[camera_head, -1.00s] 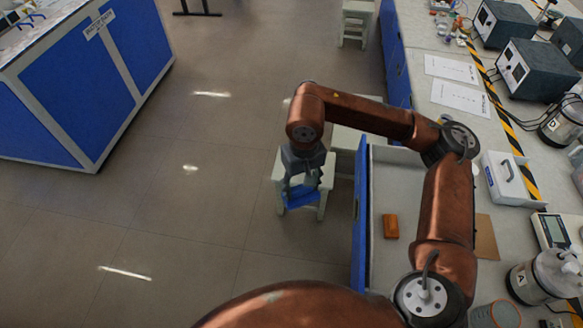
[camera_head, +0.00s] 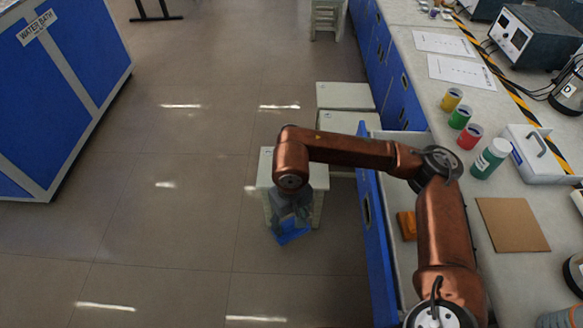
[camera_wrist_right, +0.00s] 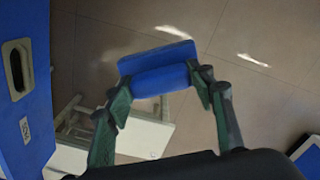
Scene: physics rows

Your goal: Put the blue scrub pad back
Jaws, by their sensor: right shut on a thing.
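My right gripper (camera_head: 290,220) is shut on the blue scrub pad (camera_head: 293,235) and holds it in the air, in front of a white stool. In the right wrist view the pad (camera_wrist_right: 158,66) lies between the green-and-black fingers (camera_wrist_right: 160,86), with its broad face showing. An open drawer with a blue front (camera_head: 375,245) stands to the right of the gripper, apart from it. An orange-brown block (camera_head: 407,224) lies inside the drawer, partly beside my arm. My right arm hides part of the drawer. My left gripper is not in view.
White stools (camera_head: 345,96) stand left of the bench. The counter (camera_head: 445,105) holds a brown board (camera_head: 512,224), yellow, green and red jars, a green-labelled bottle (camera_head: 491,158) and a white caddy (camera_head: 537,152). The floor (camera_head: 180,240) to the left is clear.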

